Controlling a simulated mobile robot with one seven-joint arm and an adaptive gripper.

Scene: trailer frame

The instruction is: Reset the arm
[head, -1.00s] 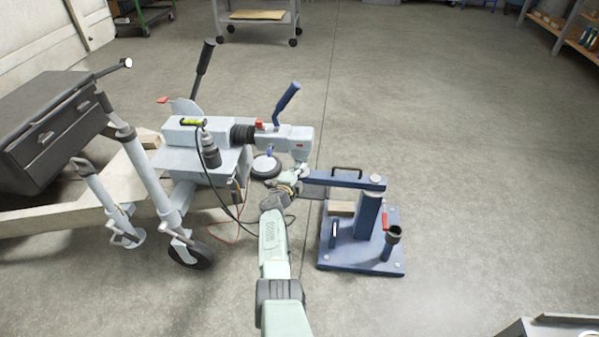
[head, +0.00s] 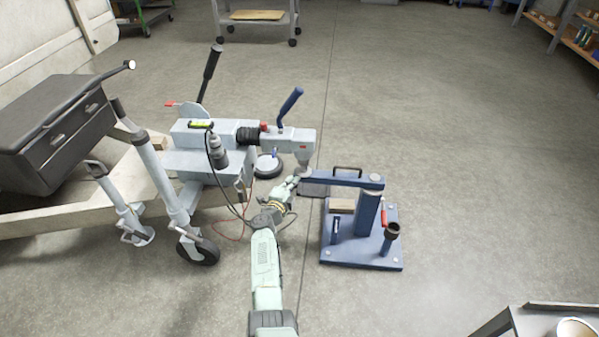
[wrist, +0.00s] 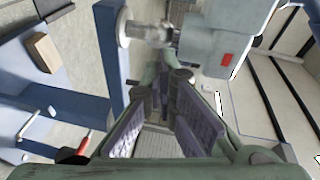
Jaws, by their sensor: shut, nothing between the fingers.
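My gripper (head: 291,184) is at the end of my pale green arm, just below the trailer's coupling head (head: 297,142) and beside the left end of the blue stand's arm (head: 335,179). In the wrist view my gripper's fingers (wrist: 165,85) converge, with their tips together and nothing seen between them. There the coupling head (wrist: 225,40) with a red mark is at the upper right. The blue stand's beam (wrist: 113,60) and a silver ball (wrist: 140,30) are at the upper left, close to the fingertips. Whether the fingers touch anything is unclear.
The blue stand's base (head: 345,252) is on the floor to the right. The trailer frame (head: 60,218), a jockey wheel (head: 198,250) and a black toolbox (head: 50,130) are to the left. A cart (head: 258,22) is behind. Open floor (head: 480,180) extends right.

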